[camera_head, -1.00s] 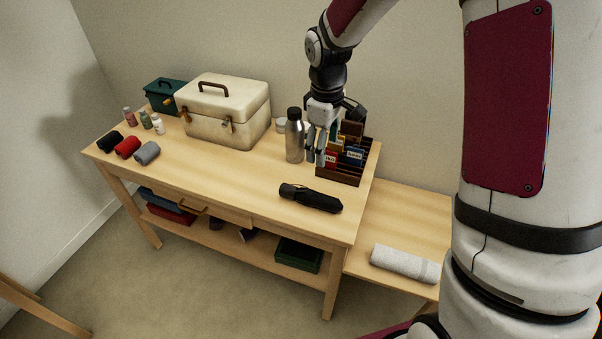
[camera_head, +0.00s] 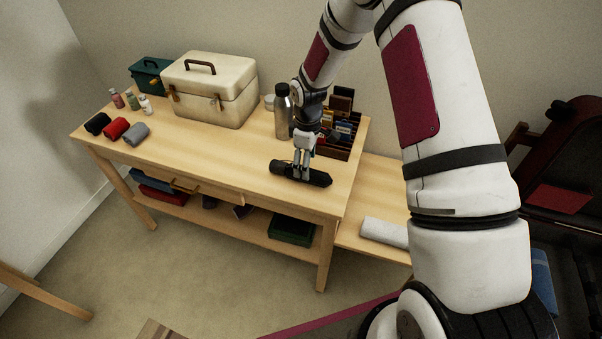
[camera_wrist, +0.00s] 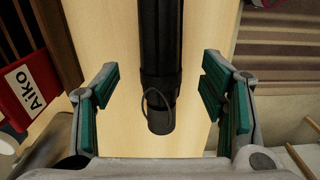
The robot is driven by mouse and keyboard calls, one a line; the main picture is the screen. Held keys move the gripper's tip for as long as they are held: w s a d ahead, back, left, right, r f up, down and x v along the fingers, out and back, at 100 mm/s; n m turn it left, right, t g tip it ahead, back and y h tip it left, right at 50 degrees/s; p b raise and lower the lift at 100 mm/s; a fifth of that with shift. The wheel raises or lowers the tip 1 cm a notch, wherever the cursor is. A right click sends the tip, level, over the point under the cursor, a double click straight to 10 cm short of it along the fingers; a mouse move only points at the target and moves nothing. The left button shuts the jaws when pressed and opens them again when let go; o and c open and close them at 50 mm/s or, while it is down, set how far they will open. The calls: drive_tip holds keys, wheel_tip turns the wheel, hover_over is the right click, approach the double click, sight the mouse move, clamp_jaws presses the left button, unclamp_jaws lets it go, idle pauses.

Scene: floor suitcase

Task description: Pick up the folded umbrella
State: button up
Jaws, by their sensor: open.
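The folded umbrella (camera_head: 312,176) is black and lies on the wooden table near its front right edge. In the wrist view the umbrella (camera_wrist: 160,45) runs from the top down to between my fingers, with its handle end and a thin wrist loop nearest. My gripper (camera_head: 303,172) is over the umbrella in the head view and hides part of it. In the wrist view my gripper (camera_wrist: 162,105) is open, its green-padded fingers on either side of the umbrella's handle end with gaps at both sides. I cannot tell the exact height between fingers and table.
A steel bottle (camera_head: 283,112) and a dark divided organizer (camera_head: 345,150) stand just behind my gripper. A cream case (camera_head: 240,108) stands farther left. Rolled cloths (camera_head: 116,129) lie at the far left. The tabletop left of the umbrella is clear.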

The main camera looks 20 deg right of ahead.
drive_tip(key=shift+s+f+p, duration=0.1)
drive_tip(key=shift+f+p, duration=0.3)
drive_tip(key=shift+f, duration=2.3)
drive_tip(key=c, duration=1.5)
drive_tip(key=shift+r, duration=0.1)
